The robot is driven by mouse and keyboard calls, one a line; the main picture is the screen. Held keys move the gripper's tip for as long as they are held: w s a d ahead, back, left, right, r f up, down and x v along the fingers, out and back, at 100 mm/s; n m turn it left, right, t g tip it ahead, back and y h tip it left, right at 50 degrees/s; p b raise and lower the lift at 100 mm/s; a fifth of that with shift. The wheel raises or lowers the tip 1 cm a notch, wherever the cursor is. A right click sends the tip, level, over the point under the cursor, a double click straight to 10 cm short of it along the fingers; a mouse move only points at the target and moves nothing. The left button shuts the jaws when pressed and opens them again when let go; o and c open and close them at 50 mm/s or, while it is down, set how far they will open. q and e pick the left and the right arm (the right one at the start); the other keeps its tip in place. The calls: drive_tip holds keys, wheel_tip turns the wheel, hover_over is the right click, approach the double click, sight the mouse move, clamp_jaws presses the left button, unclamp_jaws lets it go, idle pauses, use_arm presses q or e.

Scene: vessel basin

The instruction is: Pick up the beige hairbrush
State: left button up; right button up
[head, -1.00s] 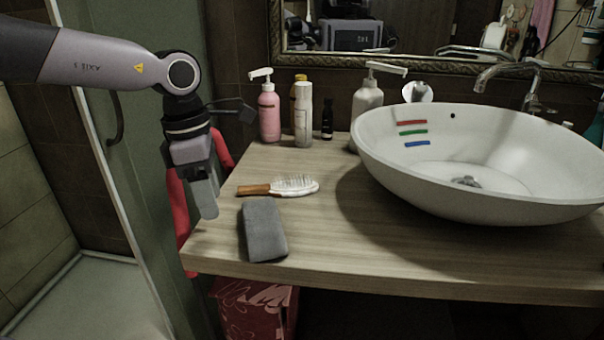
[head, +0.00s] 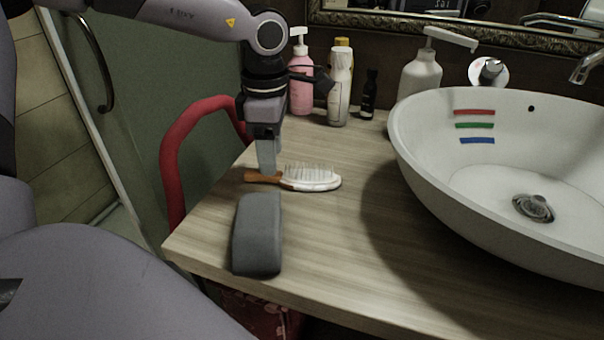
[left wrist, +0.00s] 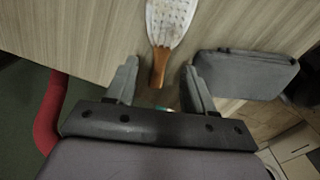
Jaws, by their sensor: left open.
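The hairbrush (head: 312,180) lies bristles up on the wooden counter, with a pale oval head and a brown handle pointing left. My left gripper (head: 267,168) points down at the handle end. In the left wrist view the open fingers (left wrist: 160,88) stand on either side of the end of the brown handle, and the brush (left wrist: 170,25) extends away between and beyond them. I see no finger touching the handle. My right gripper is not in view.
A grey folded cloth or case (head: 258,234) lies just in front of the brush. A pink pump bottle (head: 300,78) and other bottles stand behind. The white basin (head: 420,150) fills the right side. A red curved rail (head: 172,150) is left of the counter (head: 340,240).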

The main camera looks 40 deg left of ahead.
use_arm(q)
wheel_tip(320, 180, down, 4)
drive_tip(key=shift+s+a+r, duration=0.1)
drive_tip(key=shift+s+r, duration=0.05)
drive_tip(key=shift+r, duration=0.05)
clamp_jaws()
drive_tip(key=shift+r, duration=0.15)
